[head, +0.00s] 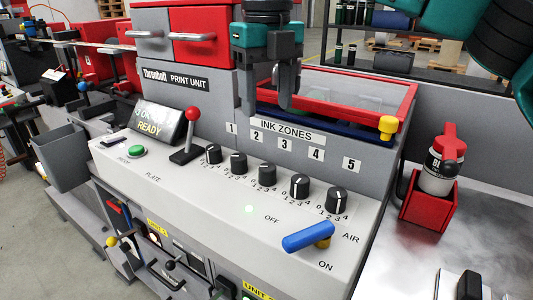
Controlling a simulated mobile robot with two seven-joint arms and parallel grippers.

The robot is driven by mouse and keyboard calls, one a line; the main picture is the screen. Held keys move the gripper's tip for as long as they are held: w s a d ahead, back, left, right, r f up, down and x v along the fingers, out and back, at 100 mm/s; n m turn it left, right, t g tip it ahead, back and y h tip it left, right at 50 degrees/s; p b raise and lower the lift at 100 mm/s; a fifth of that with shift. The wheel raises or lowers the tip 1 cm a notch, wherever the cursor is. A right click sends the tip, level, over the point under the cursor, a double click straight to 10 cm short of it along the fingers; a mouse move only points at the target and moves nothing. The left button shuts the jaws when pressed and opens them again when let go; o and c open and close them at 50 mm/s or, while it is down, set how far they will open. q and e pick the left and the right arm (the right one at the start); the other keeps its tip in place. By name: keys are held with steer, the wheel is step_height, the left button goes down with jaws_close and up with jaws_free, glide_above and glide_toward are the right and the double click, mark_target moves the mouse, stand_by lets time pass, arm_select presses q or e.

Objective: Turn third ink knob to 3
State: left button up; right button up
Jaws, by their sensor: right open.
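The third ink knob (267,175) is a black round knob, in the middle of a row of five on the light sloping console, with a small printed scale at its base. Its pointer is too small to read with certainty. The number 3 label (285,142) is on the grey panel behind it. My right gripper (267,107) hangs from the top of the head view, fingers down and apart, empty. It appears above and behind the knob row, in front of the red-framed ink tray, touching no knob. My left gripper is not in view.
Neighbouring knobs (238,163) (299,186) stand close on both sides. A red-balled lever (190,130) rises at the left, and a blue AIR handle (308,237) lies at the front right. A bottle (440,172) stands in a red holder at the right.

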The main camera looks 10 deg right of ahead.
mark_target(267, 166)
steer(key=f, duration=1.2)
steer(key=shift+s+f, duration=0.2)
steer(key=c, duration=1)
